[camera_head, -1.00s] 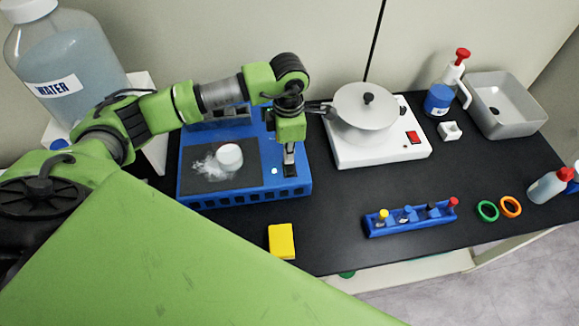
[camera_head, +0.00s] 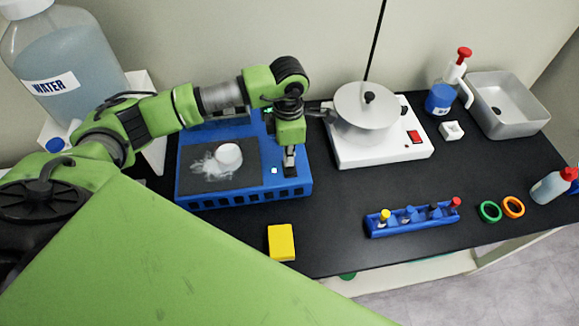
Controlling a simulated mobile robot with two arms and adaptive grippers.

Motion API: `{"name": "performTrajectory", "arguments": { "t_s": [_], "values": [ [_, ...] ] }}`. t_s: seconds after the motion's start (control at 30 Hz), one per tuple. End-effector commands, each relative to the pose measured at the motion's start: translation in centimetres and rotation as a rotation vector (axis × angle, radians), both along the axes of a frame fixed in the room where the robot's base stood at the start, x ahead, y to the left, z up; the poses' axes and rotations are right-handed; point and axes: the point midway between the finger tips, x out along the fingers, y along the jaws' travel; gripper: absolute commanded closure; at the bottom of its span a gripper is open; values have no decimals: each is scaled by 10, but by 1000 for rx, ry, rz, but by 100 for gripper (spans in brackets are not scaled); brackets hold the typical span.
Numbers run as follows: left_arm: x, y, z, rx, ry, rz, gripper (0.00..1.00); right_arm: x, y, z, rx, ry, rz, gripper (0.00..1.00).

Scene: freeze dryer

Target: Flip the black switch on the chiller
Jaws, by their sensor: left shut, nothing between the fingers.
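The chiller (camera_head: 300,188) is a blue box with a dark grey plate on top and a raised panel at its back. A small lit indicator (camera_head: 274,170) glows pale green near its front right. My left gripper (camera_head: 290,163) points down over the chiller's right side, shut and empty. Its fingertips are at the black switch (camera_head: 290,173), just right of the indicator, and largely hide it. I cannot tell whether they touch it. My right gripper is not in view.
A white cap-like vessel (camera_head: 228,156) and white powder lie on the chiller plate. A white hot plate (camera_head: 383,152) with a round metal pan (camera_head: 365,112) stands close on the right. A yellow block (camera_head: 281,242) and a blue vial rack (camera_head: 412,220) are in front. A water bottle (camera_head: 70,65) stands at left.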

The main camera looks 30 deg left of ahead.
Motion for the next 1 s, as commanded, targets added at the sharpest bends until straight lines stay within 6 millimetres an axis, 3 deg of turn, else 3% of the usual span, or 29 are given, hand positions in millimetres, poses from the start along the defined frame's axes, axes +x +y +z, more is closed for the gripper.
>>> {"name": "performTrajectory", "arguments": {
  "t_s": [0.37,1.0],
  "values": [
    [0,0,3,0,0,0,100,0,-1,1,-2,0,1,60],
    [0,0,54,1,-1,0,100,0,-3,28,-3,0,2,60]
  ]
}}
